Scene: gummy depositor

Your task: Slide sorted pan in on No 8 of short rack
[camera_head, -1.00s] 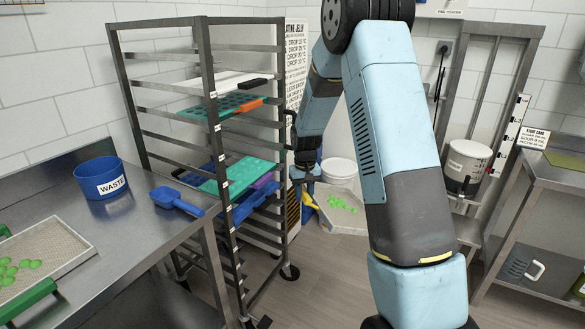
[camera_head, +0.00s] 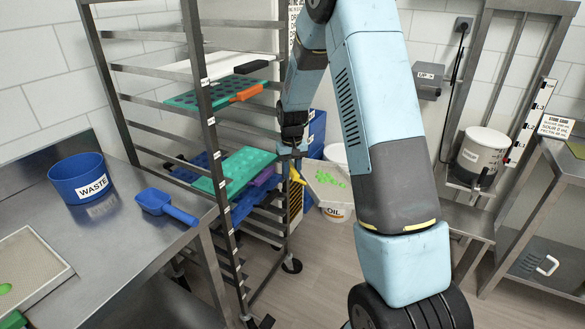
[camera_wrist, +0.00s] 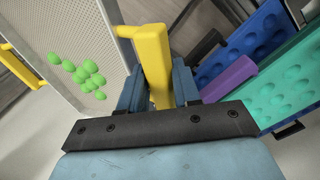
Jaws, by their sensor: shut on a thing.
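The sorted pan (camera_head: 325,196) is a pale mesh tray with several green gummies on it and yellow handles. My gripper (camera_head: 293,153) is shut on the near yellow handle and holds the pan in the air, right of the short rack (camera_head: 214,150). In the wrist view my gripper (camera_wrist: 158,92) grips the yellow handle (camera_wrist: 152,55), and the pan (camera_wrist: 75,45) is at the upper left with the gummies together. The slot numbers are too small to read.
A steel bench (camera_head: 130,225) at the left bears a blue WASTE bin (camera_head: 82,178), a blue scoop (camera_head: 165,206) and another pan (camera_head: 28,275). A white OIL bucket (camera_head: 337,214) and blue bins stand behind the held pan. Floor in front of the rack is open.

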